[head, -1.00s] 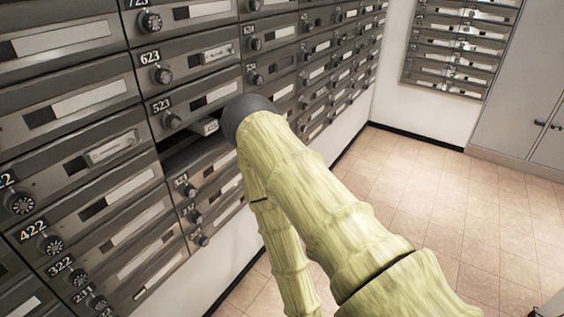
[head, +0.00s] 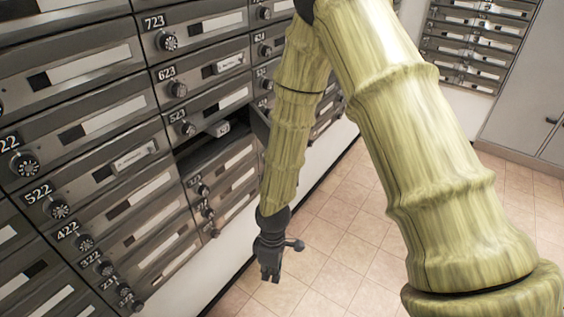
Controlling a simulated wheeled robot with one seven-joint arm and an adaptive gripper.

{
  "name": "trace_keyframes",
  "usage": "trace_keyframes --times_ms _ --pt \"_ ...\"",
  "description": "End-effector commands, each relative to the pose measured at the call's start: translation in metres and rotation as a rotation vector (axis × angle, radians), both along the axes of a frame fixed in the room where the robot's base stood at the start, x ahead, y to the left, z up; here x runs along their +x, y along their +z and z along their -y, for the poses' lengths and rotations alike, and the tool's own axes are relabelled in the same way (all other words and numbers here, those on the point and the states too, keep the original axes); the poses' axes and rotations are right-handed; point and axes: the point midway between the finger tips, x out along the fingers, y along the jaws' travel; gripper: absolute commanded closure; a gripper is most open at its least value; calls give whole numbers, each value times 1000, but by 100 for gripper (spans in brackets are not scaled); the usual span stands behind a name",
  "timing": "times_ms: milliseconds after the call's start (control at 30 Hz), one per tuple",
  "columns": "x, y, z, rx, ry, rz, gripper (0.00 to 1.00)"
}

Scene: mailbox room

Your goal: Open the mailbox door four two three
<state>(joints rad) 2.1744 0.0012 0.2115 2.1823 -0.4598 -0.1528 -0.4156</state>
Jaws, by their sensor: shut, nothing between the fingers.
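The column of mailboxes marked 723, 623 and 523 stands left of centre in the head view. Directly below the 523 door (head: 208,112) is a dark open compartment (head: 203,152), in the place of 423; its own number does not show. A grey panel edge (head: 259,126) sticks out at its right side, apparently the swung-out door, partly hidden by my arm. My gripper (head: 270,272) hangs low, pointing down, shut and empty. In the picture it is right of and below the open compartment, apart from the doors.
Shut mailbox doors with round dials surround the opening, including 422 (head: 85,243) and 522 (head: 58,209) to the left. The tiled floor (head: 330,240) is clear on the right. A second mailbox bank (head: 470,45) and grey cabinet (head: 525,110) stand at the back.

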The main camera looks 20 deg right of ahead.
Motion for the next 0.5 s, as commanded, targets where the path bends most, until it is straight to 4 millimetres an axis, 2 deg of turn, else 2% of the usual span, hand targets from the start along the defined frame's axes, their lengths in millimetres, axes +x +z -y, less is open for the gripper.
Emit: trace_keyframes --times_ms 33,300,400,500 --pt "21 38 -4 -18 82 19 100" --pt "104 196 -3 -208 510 71 100" --pt "126 247 -1 -290 616 84 100" --pt "140 285 2 -353 686 89 100"
